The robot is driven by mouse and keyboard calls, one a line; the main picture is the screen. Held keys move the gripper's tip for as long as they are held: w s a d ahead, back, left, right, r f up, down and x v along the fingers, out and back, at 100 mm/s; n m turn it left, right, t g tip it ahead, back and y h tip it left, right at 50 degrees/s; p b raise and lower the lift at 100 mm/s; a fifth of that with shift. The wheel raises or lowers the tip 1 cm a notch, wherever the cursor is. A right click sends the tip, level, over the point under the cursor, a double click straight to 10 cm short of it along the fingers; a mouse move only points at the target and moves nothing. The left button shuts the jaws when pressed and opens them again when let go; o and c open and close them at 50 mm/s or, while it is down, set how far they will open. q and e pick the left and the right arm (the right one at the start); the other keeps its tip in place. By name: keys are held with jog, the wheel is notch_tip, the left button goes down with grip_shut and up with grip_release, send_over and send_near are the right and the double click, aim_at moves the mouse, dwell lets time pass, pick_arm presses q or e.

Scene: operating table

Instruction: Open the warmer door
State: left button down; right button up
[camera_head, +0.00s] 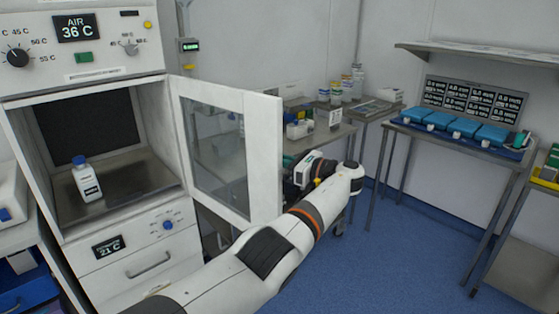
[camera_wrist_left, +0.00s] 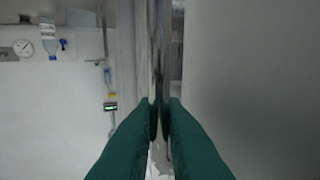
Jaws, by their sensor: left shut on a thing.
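The warmer (camera_head: 85,85) stands at the left of the head view, with a panel reading 36 C. Its white-framed glass door (camera_head: 262,150) stands wide open, swung out to the right on its left side. A white bottle with a blue cap (camera_head: 87,182) stands upright inside the open chamber. My left gripper (camera_head: 287,162) is at the door's free edge, partly hidden by the door. In the left wrist view its green fingers (camera_wrist_left: 160,108) are shut on a slim upright bar, apparently the door handle (camera_wrist_left: 157,60). My right gripper is not in view.
A drawer with a handle (camera_head: 148,265) is below the chamber. A steel table with bottles (camera_head: 335,92) stands behind the door. A table with blue-lidded boxes (camera_head: 440,120) is at the right. Blue floor (camera_head: 400,250) is clear to the right of my arm.

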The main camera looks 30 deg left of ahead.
pick_arm(q)
jog(key=c, duration=1.8)
grip_release()
jog(key=shift+a, duration=0.15)
jog(key=shift+c, duration=0.2)
jog(key=shift+a, duration=0.15)
jog(key=d+b, duration=0.3)
jog(key=d, duration=0.4)
jog(key=shift+s+d+b, duration=0.2)
jog(key=shift+s+b, duration=0.05)
jog(key=shift+b, duration=0.15)
jog(key=shift+f, duration=0.1)
